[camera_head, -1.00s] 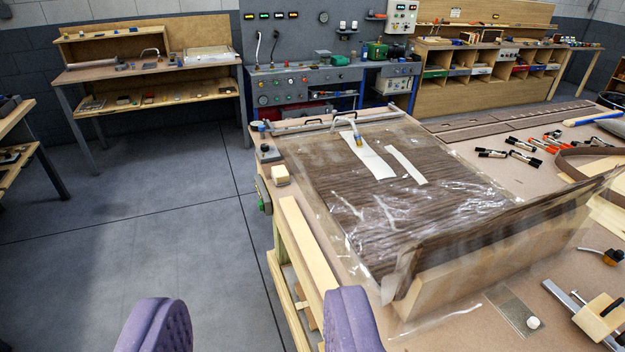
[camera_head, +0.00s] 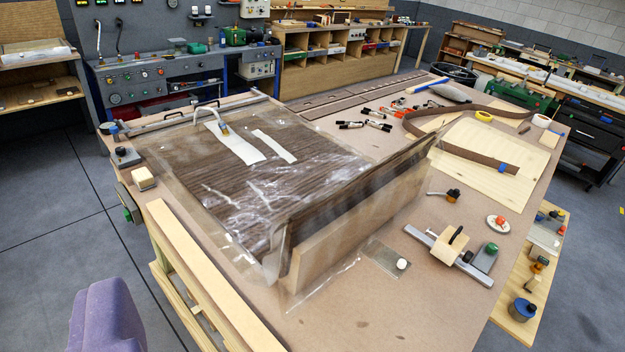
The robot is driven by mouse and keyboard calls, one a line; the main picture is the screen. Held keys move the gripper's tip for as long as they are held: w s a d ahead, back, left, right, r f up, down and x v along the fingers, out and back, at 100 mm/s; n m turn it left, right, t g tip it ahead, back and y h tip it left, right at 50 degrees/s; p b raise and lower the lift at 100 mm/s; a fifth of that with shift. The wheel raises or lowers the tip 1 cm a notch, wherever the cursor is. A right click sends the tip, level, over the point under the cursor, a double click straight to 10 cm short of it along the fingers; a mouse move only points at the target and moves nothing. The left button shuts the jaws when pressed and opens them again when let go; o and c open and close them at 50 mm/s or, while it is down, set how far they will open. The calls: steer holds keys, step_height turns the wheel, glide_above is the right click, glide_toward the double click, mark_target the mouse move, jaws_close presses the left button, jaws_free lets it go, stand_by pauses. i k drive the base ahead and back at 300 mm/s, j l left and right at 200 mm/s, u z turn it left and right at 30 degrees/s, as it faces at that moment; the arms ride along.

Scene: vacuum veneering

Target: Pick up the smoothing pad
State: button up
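A small cream block (camera_head: 143,178) with a darker underside sits on the left edge of the large table (camera_head: 345,322). It looks like a pad, but I cannot tell for certain that it is the smoothing pad. A wooden block with a black handle (camera_head: 449,243) sits on a metal bar to the right of the bagged panel. One purple padded finger of my gripper (camera_head: 108,316) shows at the bottom left. It is apart from both blocks and nearer the camera. The other finger is not visible, and nothing held shows.
A dark veneered panel under clear film (camera_head: 235,175) covers the table's left middle, with an upright board (camera_head: 350,222) along its right side. Clamps (camera_head: 365,124), a brown strap (camera_head: 460,155) and a pale sheet (camera_head: 500,150) lie beyond. The table's front is bare. Open floor lies left.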

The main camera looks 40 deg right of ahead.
mark_target(143, 178)
steer(key=i+j+z, duration=0.4)
steer(key=i+j, duration=0.65)
steer(key=i, duration=0.5)
steer(key=i+j+z, duration=0.35)
steer(key=i+j, duration=1.05)
steer(key=j, duration=0.1)
